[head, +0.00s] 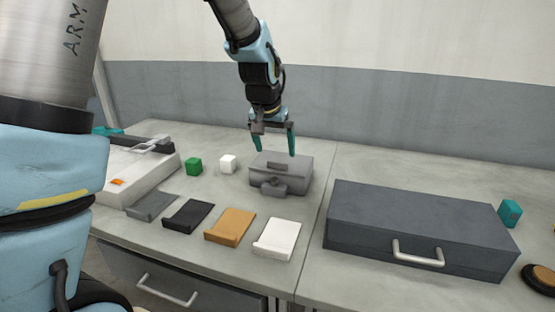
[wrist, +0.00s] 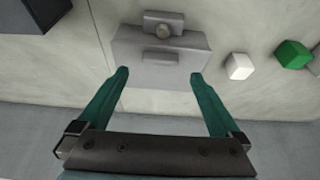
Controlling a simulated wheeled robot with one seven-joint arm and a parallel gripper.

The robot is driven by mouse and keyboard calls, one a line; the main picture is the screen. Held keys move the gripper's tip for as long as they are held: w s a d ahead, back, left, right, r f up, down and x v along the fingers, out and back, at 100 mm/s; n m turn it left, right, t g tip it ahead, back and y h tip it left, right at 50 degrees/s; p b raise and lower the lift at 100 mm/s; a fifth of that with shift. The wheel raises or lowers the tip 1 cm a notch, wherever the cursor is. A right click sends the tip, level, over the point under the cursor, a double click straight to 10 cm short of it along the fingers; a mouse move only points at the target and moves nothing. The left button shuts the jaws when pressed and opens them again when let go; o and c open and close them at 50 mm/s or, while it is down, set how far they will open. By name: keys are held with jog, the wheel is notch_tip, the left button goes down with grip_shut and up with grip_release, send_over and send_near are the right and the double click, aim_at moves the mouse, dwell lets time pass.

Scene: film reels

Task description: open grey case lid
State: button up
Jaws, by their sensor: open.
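The grey case (head: 292,176) stands on the worktop near the middle in the head view, and its lid is shut. A grey latch piece with a round knob sticks out at its front. My gripper (head: 273,145) is above the back part of the case, pointing down, with its teal fingers apart and nothing between them. In the wrist view the case (wrist: 160,62) lies ahead of the fingertips, with the latch piece (wrist: 163,27) on its far side. My gripper (wrist: 159,75) is open there too. I cannot tell whether a fingertip touches the lid.
A green cube (head: 194,166) and a white cube (head: 228,164) stand left of the case. Flat grey, black, orange and white pieces lie in front. A large dark box (head: 420,223) with a handle stands right, beside a teal block (head: 510,213). A wall rises behind.

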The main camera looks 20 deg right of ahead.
aim_at(277, 162)
jog(key=p+x, duration=0.1)
jog(key=x, duration=0.4)
jog(key=shift+w+f, duration=0.15)
jog(key=shift+f, duration=0.15)
grip_shut()
dwell(0.6)
